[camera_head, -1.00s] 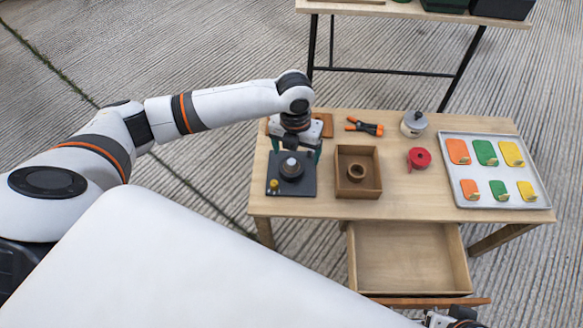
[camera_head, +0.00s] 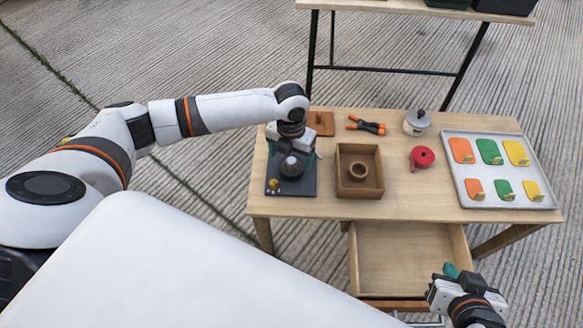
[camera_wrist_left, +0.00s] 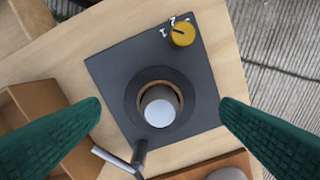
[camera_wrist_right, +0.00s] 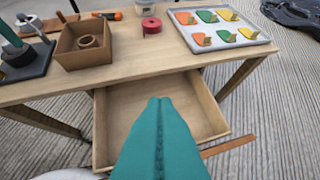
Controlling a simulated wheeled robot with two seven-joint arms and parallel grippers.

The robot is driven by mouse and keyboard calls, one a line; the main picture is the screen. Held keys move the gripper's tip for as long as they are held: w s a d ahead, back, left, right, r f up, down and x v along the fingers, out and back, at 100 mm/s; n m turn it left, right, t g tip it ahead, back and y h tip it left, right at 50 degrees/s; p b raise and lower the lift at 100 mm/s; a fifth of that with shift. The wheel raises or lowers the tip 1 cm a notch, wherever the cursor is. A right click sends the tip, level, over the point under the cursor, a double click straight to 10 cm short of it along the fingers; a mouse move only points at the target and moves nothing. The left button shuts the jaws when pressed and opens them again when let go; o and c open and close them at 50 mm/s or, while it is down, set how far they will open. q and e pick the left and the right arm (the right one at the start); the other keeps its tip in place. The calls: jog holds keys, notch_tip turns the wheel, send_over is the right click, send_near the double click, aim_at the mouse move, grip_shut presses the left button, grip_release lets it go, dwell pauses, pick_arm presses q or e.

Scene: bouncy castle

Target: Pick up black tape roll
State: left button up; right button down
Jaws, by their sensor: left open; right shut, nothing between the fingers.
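The black tape roll (camera_wrist_left: 155,78) is a dark ring with a tan core. It sits around a light grey post (camera_wrist_left: 160,106) on a dark square base (camera_wrist_left: 115,68) with a yellow knob (camera_wrist_left: 182,35). In the head view the base (camera_head: 306,186) is at the table's left, and my gripper partly hides the roll. My left gripper (camera_head: 291,156) is open above the roll, its green fingers apart on either side in the left wrist view (camera_wrist_left: 160,105). My right gripper (camera_head: 450,270) is shut and empty by the open drawer's right side; its fingers also show in the right wrist view (camera_wrist_right: 160,102).
A wooden box (camera_head: 344,190) with a brown ring (camera_head: 358,171) stands right of the base. A red roll (camera_head: 422,157), orange-handled tool (camera_head: 366,125), white pot (camera_head: 416,123) and tray of coloured tags (camera_head: 512,193) lie further right. The wooden drawer (camera_head: 405,255) is open.

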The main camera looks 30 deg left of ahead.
aim_at(291, 160)
pick_arm(q)
jog(key=f+b, duration=0.1)
jog(key=f, duration=0.1)
jog(key=f+b, duration=0.1)
jog(key=f, duration=0.1)
jog(key=shift+w+f, duration=0.2)
jog(key=shift+f, duration=0.2)
jog(key=c, duration=1.1)
pick_arm(e)
jog(key=w+a+r+t+y, duration=0.1)
jog(key=w+a+r+t, duration=0.1)
jog(key=w+r+t, duration=0.3)
jog(key=shift+w+a+r+t+y, duration=0.3)
jog(key=shift+r+t, duration=0.1)
jog(key=shift+r, duration=0.35)
